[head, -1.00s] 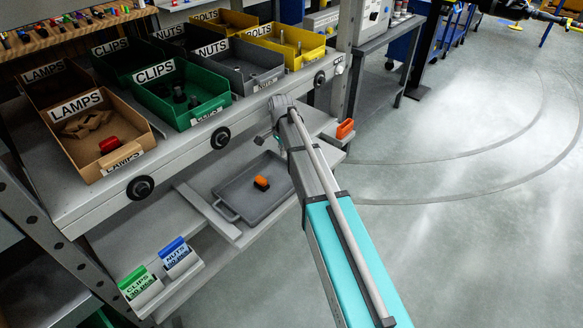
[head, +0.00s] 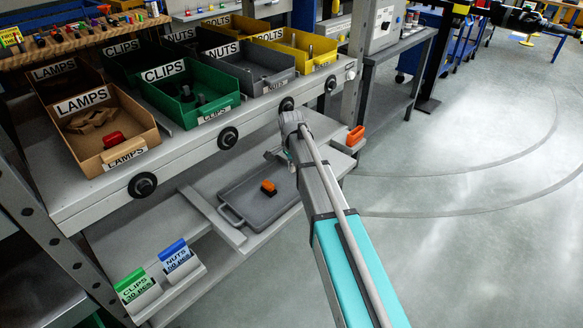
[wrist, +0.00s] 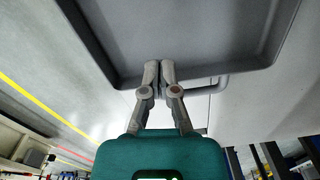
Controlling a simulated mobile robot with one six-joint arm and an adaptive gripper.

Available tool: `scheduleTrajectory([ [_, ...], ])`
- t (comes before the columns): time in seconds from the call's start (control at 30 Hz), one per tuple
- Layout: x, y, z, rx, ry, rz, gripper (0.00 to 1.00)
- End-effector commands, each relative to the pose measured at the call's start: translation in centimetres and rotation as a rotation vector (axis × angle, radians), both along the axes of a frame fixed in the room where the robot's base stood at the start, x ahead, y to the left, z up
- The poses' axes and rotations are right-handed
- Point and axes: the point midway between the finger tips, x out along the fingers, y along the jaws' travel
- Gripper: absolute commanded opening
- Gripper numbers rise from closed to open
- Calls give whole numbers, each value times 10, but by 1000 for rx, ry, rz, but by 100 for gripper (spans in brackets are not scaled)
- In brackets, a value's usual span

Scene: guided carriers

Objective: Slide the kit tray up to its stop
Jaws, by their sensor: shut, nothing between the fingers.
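The kit tray (head: 235,190) is a shallow grey tray with a loop handle at its near left edge. It lies on the lower shelf with a small orange and black piece (head: 268,187) in it. A pale raised bar (head: 212,219) runs along its left side; I cannot tell which part is the stop. In the wrist view the tray wall (wrist: 235,70) and its handle (wrist: 212,88) show. My gripper (wrist: 164,66) is shut and empty, its fingertips at the tray wall beside the handle. I cannot tell whether they touch.
Above the tray, an upper shelf with black knobs (head: 228,138) holds bins, including a lamps bin (head: 135,135) and a green clips bin (head: 160,108). Two label cards (head: 155,273) stand at front left. An orange piece (head: 355,136) sits at the lower shelf's right end.

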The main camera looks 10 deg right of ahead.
Motion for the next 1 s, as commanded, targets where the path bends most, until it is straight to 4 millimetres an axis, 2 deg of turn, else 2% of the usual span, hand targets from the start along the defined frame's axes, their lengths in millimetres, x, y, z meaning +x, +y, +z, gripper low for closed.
scheduleTrajectory([
  [0.03, 0, 0, -8, 0, 0, 0, 0],
  [0.63, 0, 1, -53, 0, 0, 1, 0],
  [0.8, 12, -18, -49, 0, 0, 0, 0],
  [1.0, 18, -31, -49, 0, 0, 1, 0],
])
